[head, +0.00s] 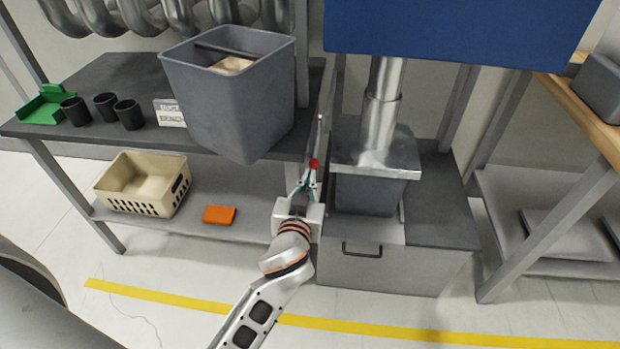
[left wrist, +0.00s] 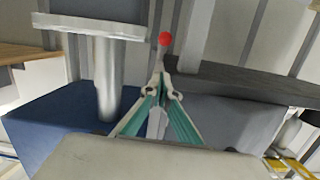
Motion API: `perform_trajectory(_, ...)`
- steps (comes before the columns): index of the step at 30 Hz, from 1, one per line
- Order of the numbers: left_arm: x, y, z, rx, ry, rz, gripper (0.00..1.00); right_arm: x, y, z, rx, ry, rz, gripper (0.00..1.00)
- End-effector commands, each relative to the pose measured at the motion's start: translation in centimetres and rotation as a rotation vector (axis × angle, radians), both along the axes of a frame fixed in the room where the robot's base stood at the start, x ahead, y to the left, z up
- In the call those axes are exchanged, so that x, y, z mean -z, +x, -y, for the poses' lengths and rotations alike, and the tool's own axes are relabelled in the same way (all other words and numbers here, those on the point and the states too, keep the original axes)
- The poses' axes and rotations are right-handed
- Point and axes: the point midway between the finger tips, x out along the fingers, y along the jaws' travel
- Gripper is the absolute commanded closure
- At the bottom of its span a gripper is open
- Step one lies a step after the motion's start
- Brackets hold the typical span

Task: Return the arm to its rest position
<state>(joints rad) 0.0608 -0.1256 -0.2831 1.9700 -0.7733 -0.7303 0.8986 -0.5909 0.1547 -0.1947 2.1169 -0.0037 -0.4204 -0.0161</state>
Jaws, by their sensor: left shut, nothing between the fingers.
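My left gripper (head: 309,176) is in the middle of the head view, reaching forward between the shelf table and the machine. Its fingers are shut with nothing between them. A red ball-shaped knob (head: 314,163) shows just beyond the fingertips. In the left wrist view the closed fingers (left wrist: 160,75) point at the red knob (left wrist: 165,39), which sits on a pale lever. I cannot tell whether the fingertips touch the lever. My right gripper does not show in either view.
A large grey bin (head: 215,105) overhangs the dark table (head: 60,125) on the left, close to my left gripper. The machine's blue body (head: 450,30) and metal duct (head: 382,110) stand right. A cream crate (head: 145,185) and orange block (head: 219,215) lie on the lower shelf. Floor in front is clear.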

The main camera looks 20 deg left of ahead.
Motion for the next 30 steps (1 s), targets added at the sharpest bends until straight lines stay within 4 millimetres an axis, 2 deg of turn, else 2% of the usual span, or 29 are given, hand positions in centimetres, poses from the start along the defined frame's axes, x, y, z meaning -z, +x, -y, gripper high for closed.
perform_trajectory(13, 0.1, -0.2, 0.0, 0.004, 0.001, -0.005, 1.00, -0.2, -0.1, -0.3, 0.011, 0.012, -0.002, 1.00)
perform_trajectory(17, 1.7, -1.9, 0.3, 0.052, 0.020, -0.053, 1.00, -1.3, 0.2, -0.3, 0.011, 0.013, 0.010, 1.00)
perform_trajectory(20, 4.4, -5.1, 0.7, 0.130, 0.044, -0.134, 1.00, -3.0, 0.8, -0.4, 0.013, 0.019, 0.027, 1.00)
perform_trajectory(23, 7.7, -9.8, 1.0, 0.228, 0.068, -0.226, 1.00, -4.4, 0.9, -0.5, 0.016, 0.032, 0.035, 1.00)
perform_trajectory(24, 9.0, -11.9, 1.2, 0.266, 0.073, -0.262, 1.00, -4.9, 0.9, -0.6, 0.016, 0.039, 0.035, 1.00)
perform_trajectory(27, 11.6, -17.2, 1.3, 0.352, 0.081, -0.340, 1.00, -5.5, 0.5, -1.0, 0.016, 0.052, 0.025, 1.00)
perform_trajectory(30, 13.4, -21.9, 1.3, 0.415, 0.082, -0.397, 1.00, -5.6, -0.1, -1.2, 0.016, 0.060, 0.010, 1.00)
